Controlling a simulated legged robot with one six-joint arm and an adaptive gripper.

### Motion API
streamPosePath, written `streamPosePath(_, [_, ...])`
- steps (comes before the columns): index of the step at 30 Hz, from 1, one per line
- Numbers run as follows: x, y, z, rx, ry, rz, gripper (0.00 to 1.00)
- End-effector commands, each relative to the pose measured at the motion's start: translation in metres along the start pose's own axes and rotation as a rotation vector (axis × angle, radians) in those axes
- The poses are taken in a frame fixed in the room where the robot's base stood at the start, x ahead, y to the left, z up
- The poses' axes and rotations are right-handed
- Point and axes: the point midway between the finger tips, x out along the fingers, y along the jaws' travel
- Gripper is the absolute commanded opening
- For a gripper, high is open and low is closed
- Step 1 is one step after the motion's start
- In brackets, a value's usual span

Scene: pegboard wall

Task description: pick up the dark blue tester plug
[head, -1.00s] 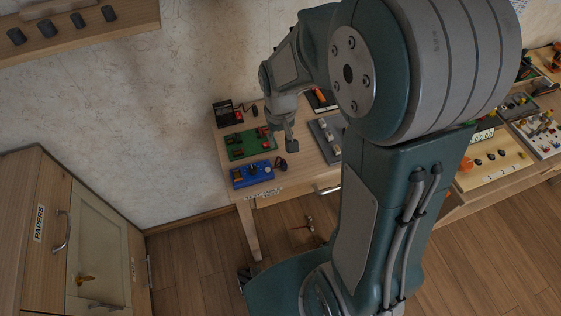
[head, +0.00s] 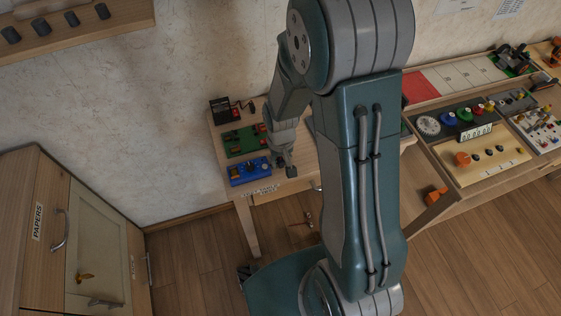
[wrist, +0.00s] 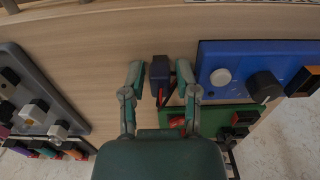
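The dark blue tester plug (wrist: 159,70) lies on the wooden bench top and shows in the wrist view between my two fingers. A red and a dark part show at its near end. My gripper (wrist: 159,80) is open, with one finger on each side of the plug. In the head view my gripper (head: 287,168) is low over the front of the small bench, and I cannot make out the plug there.
A blue box (wrist: 235,62) with knobs stands close right of my right finger in the wrist view. A green board (wrist: 208,115) lies near it. A grey panel (wrist: 42,78) with plugs lies to the left. Bare bench shows left of my gripper.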

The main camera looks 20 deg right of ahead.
Motion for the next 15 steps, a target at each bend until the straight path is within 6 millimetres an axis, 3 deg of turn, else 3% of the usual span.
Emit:
streamPosePath(3, [-0.0001,-0.0004,-0.0002,0.000,0.000,0.000,0.40])
streamPosePath(6, [-0.0001,-0.0004,-0.0002,-0.001,0.000,0.000,0.02])
streamPosePath(15, [-0.0002,-0.0004,-0.0001,0.000,-0.001,0.000,0.00])
